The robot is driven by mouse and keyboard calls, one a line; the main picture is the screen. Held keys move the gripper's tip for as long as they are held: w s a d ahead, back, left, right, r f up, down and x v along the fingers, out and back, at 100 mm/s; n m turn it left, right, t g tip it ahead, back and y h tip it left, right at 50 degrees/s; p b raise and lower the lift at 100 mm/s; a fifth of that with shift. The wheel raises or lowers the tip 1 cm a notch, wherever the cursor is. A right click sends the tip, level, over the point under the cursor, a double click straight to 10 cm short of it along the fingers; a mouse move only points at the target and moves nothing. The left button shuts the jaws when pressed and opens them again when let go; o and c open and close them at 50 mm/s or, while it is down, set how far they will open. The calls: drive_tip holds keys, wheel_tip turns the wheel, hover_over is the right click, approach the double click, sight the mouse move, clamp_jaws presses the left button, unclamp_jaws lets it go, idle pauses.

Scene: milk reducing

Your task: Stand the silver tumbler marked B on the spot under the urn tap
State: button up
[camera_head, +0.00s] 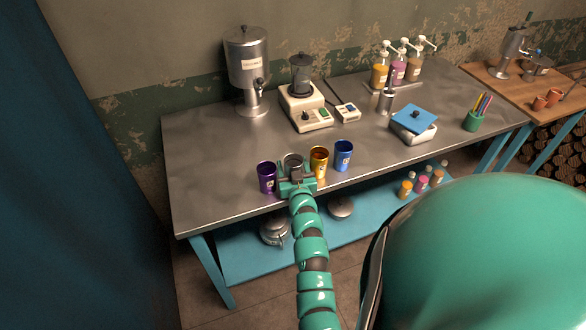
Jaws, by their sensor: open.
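A silver tumbler (293,159) stands near the front edge of the metal table, between a purple tumbler and a gold tumbler. Its lower part is hidden by my gripper, and I cannot read its mark. My gripper (296,178) is open at the front side of the silver tumbler; I cannot tell how far its fingers reach around it. The steel urn (246,65) stands at the back left of the table. Its tap (260,87) points forward over the round base area (253,109), where no tumbler stands.
The purple tumbler (267,177) and the gold tumbler (319,161) stand close beside my gripper; a blue tumbler (343,155) is further right. A blender (302,95) stands right of the urn. The table (205,150) is bare at the left and between tumblers and urn.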

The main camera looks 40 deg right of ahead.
drive_tip(key=c, duration=0.8)
drive_tip(key=shift+c, duration=0.2)
drive_tip(key=shift+r+b, duration=0.45)
drive_tip(key=shift+r, duration=0.35)
drive_tip(key=s+a+r+p, duration=0.3)
drive_tip(key=s+r+p, duration=0.2)
drive_tip(key=s+r, duration=0.6)
drive_tip(key=s, duration=0.2)
drive_tip(key=shift+s+a+r, duration=0.2)
drive_tip(key=shift+s, duration=0.15)
